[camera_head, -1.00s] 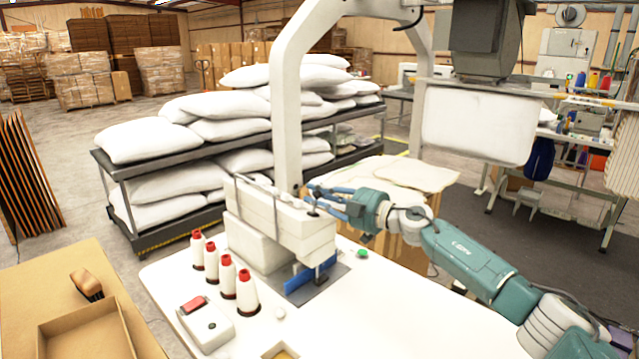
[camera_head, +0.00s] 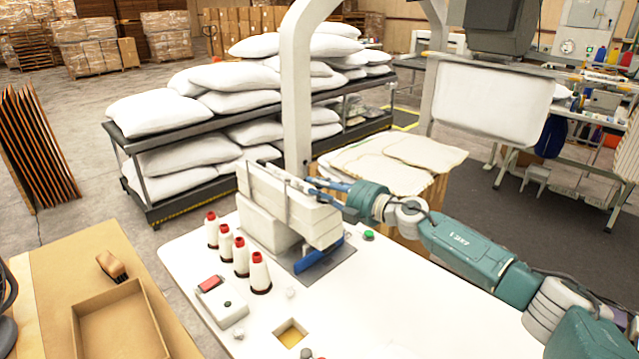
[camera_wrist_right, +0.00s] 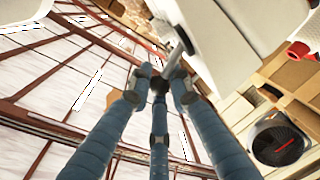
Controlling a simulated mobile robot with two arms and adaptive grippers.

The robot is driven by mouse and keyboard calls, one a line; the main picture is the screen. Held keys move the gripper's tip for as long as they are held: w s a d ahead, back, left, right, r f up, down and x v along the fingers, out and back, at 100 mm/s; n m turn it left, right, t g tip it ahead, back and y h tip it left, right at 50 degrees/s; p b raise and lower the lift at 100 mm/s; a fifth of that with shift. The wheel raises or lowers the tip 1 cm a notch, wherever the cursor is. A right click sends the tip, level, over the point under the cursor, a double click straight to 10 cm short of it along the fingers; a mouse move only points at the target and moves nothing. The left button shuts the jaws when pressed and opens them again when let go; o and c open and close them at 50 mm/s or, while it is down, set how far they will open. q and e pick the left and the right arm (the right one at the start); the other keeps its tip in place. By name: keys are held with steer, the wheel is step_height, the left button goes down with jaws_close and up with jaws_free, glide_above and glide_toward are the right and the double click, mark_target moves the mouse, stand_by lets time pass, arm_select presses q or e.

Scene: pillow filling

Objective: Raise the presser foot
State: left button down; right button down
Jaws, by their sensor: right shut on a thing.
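The white sewing machine (camera_head: 290,212) stands on a white table (camera_head: 375,290). A blue part (camera_head: 318,262) sits low under the right end of its head. The presser foot itself is too small or hidden to make out. My right gripper (camera_head: 318,184) reaches in from the right to the upper rear of the machine head. In the right wrist view its blue fingers (camera_wrist_right: 162,82) are closed together around a thin grey lever (camera_wrist_right: 175,57) beside the white machine body (camera_wrist_right: 215,45). My left gripper does not show.
Several thread cones with red tops (camera_head: 241,257) and a small control box (camera_head: 222,302) stand left of the machine. A green button (camera_head: 368,235) is at its right. A rack of white pillows (camera_head: 150,215) stands behind. The table's front right is mostly clear.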

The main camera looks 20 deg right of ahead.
steer(key=shift+d+r, duration=0.15)
steer(key=c, duration=1.6)
jaws_free()
steer(key=shift+v, duration=6.05)
steer(key=shift+f, duration=0.2)
